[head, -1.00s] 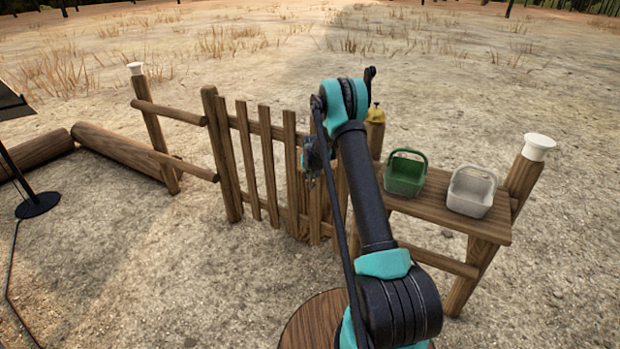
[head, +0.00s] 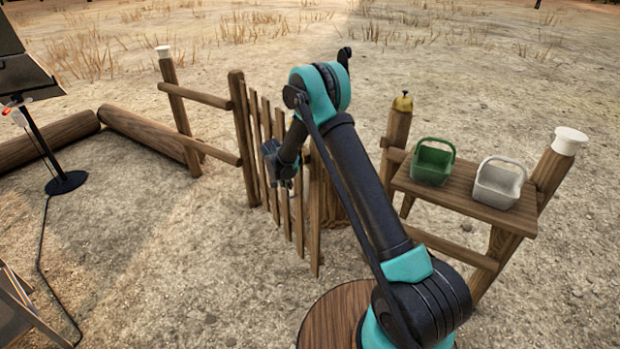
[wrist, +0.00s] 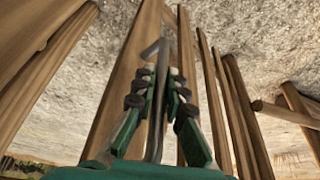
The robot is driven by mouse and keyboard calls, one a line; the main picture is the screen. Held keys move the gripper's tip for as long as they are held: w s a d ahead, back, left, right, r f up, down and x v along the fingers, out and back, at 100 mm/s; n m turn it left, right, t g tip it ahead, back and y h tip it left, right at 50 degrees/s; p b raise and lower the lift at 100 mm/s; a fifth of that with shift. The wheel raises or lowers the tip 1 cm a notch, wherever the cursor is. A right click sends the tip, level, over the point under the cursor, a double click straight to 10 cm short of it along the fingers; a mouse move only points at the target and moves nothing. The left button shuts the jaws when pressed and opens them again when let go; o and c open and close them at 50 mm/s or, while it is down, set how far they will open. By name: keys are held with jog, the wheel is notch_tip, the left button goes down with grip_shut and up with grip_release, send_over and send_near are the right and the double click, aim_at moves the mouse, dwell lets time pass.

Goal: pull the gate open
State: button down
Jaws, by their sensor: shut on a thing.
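The wooden gate (head: 268,165) hangs from a tall post (head: 243,135) on its left and stands swung toward me, at an angle to the fence line. A gap lies between its free edge and the post on the right (head: 397,140). My gripper (head: 286,182) is at the gate's near face, partly hidden behind my own arm. In the wrist view my gripper (wrist: 157,80) has its two fingers closed around a thin grey metal handle (wrist: 160,110), with wooden slats (wrist: 190,85) behind and beside it. Where the handle joins the gate is not clear.
A shelf (head: 460,208) right of the opening bears a green basket (head: 432,165) and a white basket (head: 498,187). A yellow bell-shaped thing (head: 402,102) tops the right post. Logs (head: 145,132) and a stand (head: 66,182) with a cable are at left. Sandy ground lies before the gate.

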jog(key=s+a+m+h, duration=0.1)
jog(key=s+a, duration=0.3)
jog(key=a, duration=0.8)
jog(key=shift+s+a+m, duration=0.15)
jog(key=shift+a+m, duration=0.25)
jog(key=shift+m, duration=0.4)
jog(key=c, duration=1.6)
grip_release()
jog(key=v, duration=1.2)
jog(key=shift+w+d+r, duration=0.1)
jog(key=shift+w+r, duration=0.05)
jog(key=shift+w, duration=0.15)
